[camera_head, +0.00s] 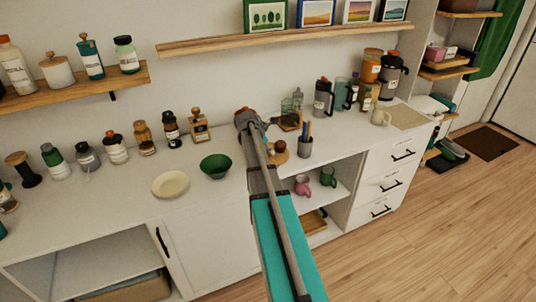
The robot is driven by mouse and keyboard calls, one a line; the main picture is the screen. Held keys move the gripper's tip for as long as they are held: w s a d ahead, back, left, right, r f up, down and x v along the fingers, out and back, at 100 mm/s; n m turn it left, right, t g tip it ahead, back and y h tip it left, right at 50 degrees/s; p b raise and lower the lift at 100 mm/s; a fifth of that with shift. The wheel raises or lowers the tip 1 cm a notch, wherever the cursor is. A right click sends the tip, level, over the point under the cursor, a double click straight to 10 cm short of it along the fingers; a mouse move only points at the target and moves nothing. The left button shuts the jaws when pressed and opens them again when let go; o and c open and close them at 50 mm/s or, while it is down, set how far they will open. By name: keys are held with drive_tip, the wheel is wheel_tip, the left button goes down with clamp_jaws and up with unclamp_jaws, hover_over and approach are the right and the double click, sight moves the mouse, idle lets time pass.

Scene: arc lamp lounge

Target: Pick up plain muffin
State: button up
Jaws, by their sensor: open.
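A small brown item (280,146), possibly the plain muffin, sits on the white counter (130,215), just right of my arm. It appears to rest on a round tan board or plate (280,158). My arm covers part of both, so I cannot be sure what the item is. My gripper (268,123) is at the far end of the arm, small and partly hidden by it. It is open and appears to be behind the brown item and apart from it.
A green bowl (215,166) and a cream plate (170,184) stand left of my arm. A grey cup with pencils (305,147) is close on the right. Several bottles and jars line the wall. A wooden shelf (280,38) with pictures hangs above.

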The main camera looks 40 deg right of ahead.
drive_tip(key=shift+d+f, duration=0.2)
drive_tip(key=shift+f, duration=0.1)
idle(0.4)
drive_tip(key=c, duration=1)
drive_tip(key=shift+r, duration=0.2)
drive_tip(key=shift+c, duration=0.2)
wheel_tip(320, 180, up, 2)
drive_tip(key=shift+r+p, duration=0.1)
drive_tip(key=shift+p, duration=1)
drive_tip(key=s+a+r+p, duration=0.9)
drive_tip(key=s+r+p, duration=0.1)
drive_tip(key=s, duration=0.1)
drive_tip(key=shift+r+p, duration=0.25)
drive_tip(key=shift+p, duration=0.05)
drive_tip(key=shift+w, duration=0.1)
